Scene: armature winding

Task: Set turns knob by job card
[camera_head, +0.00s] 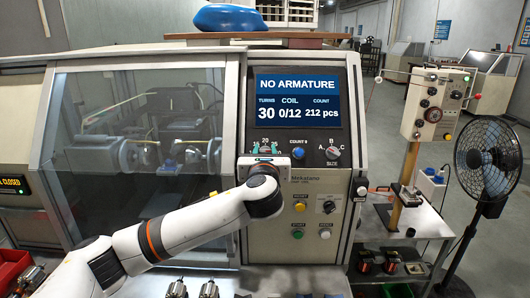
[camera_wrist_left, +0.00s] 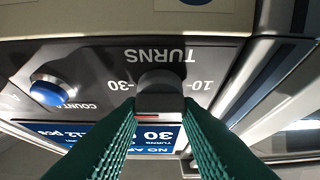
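The dark turns knob (camera_wrist_left: 160,92) is on the winding machine's front panel, with TURNS, 10 and 30 printed around it, upside down in the left wrist view. The green fingers of my left gripper (camera_wrist_left: 160,103) lie along both sides of the knob and appear to touch it. In the head view my left gripper (camera_head: 265,150) covers most of the knob below the 20 mark. The display (camera_head: 297,98) reads NO ARMATURE, turns 30, coil 0/12, count 212 pcs. I cannot make out a job card. My right gripper is not in view.
A blue COUNT button (camera_head: 298,153) and a size knob (camera_head: 332,153) sit right of the turns knob. Below are a yellow button (camera_head: 299,207), a green button (camera_head: 298,234) and a black switch (camera_head: 329,207). A clear guard (camera_head: 140,150) covers the machine's left side.

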